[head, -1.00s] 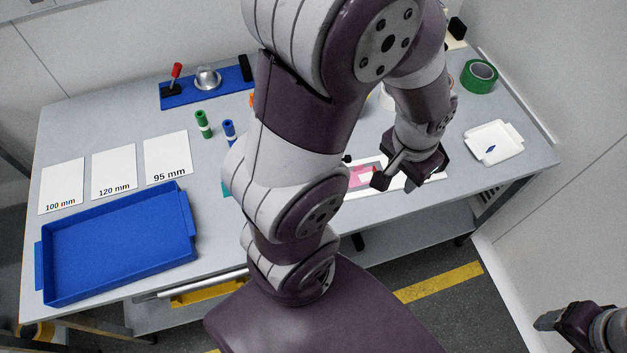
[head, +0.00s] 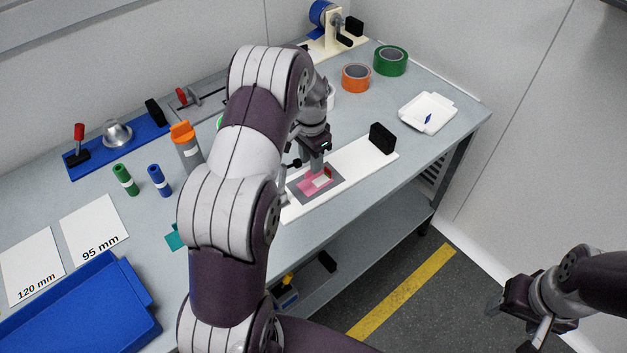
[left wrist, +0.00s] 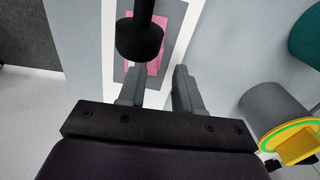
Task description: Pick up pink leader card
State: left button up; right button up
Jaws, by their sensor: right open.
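The pink leader card (head: 308,187) lies flat on a grey patch of a long white board, with a small white and red piece at its right end. My left gripper (head: 316,168) points down just above the far side of the card. In the left wrist view the pink card (left wrist: 158,62) shows beyond my left fingertips (left wrist: 157,72), which are apart with nothing between them. A black knob hides part of the card there. My right gripper (head: 507,310) is open and empty, at the lower right beyond the table.
A black block (head: 382,138) stands on the white board's far end. A white tray (head: 428,113), orange tape roll (head: 356,78) and green tape roll (head: 390,60) lie farther right. A grey, orange-topped bottle (head: 187,150) stands left of my arm. A blue tray (head: 80,315) is at lower left.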

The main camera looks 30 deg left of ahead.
pick_arm(q)
jog(key=shift+f, duration=1.6)
jog(key=shift+s, duration=0.1)
grip_shut()
jog(key=shift+r, duration=0.1)
